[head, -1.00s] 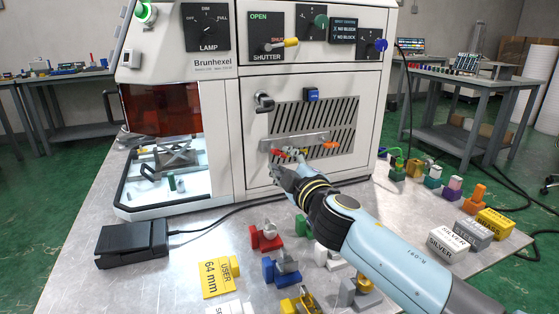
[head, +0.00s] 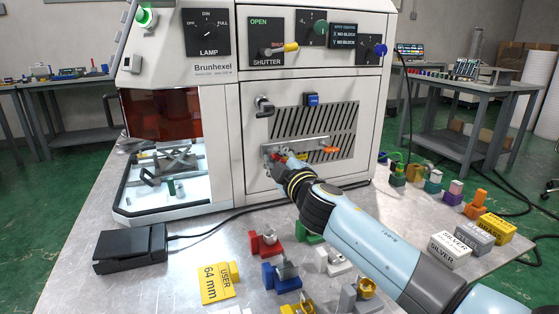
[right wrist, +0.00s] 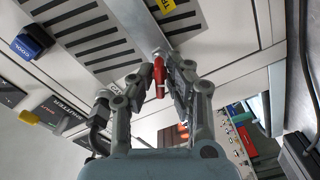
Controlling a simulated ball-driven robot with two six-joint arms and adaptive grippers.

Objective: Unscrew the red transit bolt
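The red transit bolt (right wrist: 158,74) shows in the right wrist view, pointing out from the metal bracket on the machine's front. In the head view my right gripper (head: 274,155) is at the left end of this bracket (head: 312,146) and mostly hides the bolt. In the right wrist view the fingers of my right gripper (right wrist: 159,68) stand on both sides of the bolt, their tips close to it. A gap shows beside the bolt's near end; whether the tips touch it I cannot tell. My left gripper is not in view.
An orange part (head: 330,150) sits on the bracket's right end. Several coloured parts and blocks lie on the table in front and at right. A black pedal (head: 130,248) stands at left.

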